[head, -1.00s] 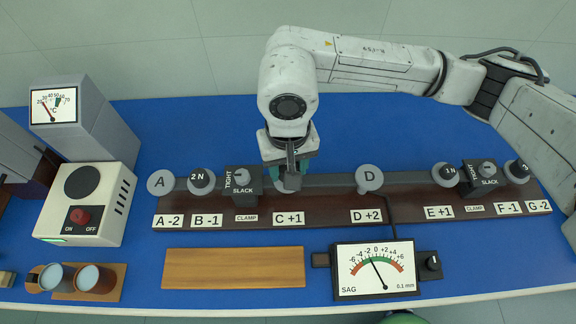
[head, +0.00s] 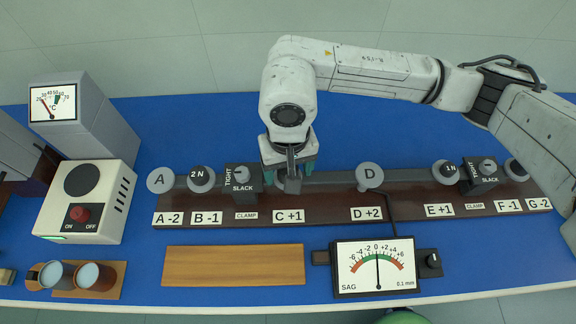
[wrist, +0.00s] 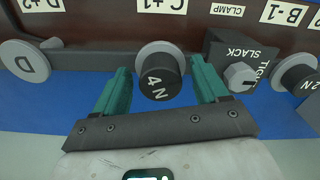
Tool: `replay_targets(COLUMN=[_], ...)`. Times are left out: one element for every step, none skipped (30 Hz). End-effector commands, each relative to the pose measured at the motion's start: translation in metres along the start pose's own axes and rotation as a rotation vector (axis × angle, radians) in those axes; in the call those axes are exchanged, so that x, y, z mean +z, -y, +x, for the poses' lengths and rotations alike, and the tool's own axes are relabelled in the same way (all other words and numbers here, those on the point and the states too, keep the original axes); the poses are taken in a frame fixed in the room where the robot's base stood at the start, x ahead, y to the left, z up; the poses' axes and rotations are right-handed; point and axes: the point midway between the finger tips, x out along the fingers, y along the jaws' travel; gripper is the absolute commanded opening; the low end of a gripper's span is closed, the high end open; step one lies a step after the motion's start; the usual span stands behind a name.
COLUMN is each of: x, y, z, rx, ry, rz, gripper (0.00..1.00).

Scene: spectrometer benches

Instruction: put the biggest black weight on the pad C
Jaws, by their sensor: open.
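The black weight marked 4 N (wrist: 158,84) stands on the grey round pad C (wrist: 160,48), behind the label C +1 (head: 289,218). My gripper (wrist: 161,78) is open, with one teal finger on each side of the weight and a gap on both sides. In the head view my gripper (head: 290,170) is over pad C and hides most of the weight. A smaller black weight marked 2 N (head: 201,175) is on pad B, and one marked 1 N (head: 450,170) is on pad E.
Pads A (head: 160,180) and D (head: 369,176) are bare. Clamp blocks (head: 242,178) and (head: 480,174) stand on the beam. A wooden board (head: 234,267) and the SAG meter (head: 376,268), reading about 0, lie in front. Blue bench behind the beam is clear.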

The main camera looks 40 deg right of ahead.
Motion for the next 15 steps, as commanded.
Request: replay_targets(x=[0.000,0.000,0.000,0.000,0.000,0.000,0.000,0.000,0.000,-0.001,-0.001,-0.002,-0.001,-0.001,-0.002], y=[0.000,0.000,0.000,0.000,0.000,0.000,0.000,0.000,0.000,0.000,0.000,0.000,0.000,0.000,0.000], z=[0.000,0.000,0.000,0.000,-0.001,-0.002,-0.004,-0.005,-0.007,-0.010,-0.015,-0.022,-0.028,-0.034,-0.043], rx=[0.000,0.000,0.000,0.000,0.000,-0.001,-0.001,-0.001,0.000,0.001,0.001,0.002,0.002,0.003,0.002], ry=[0.000,0.000,0.000,0.000,0.001,0.001,0.001,0.002,-0.001,-0.003,-0.004,-0.005,-0.005,-0.006,-0.007], rz=[0.000,0.000,0.000,0.000,0.000,0.000,0.000,0.000,-0.001,-0.001,-0.002,-0.003,-0.004,-0.005,-0.003], gripper=[0.73,0.73,0.73,0.73,0.73,0.73,0.73,0.73,0.73,0.73,0.73,0.73,0.73,0.73,0.73])
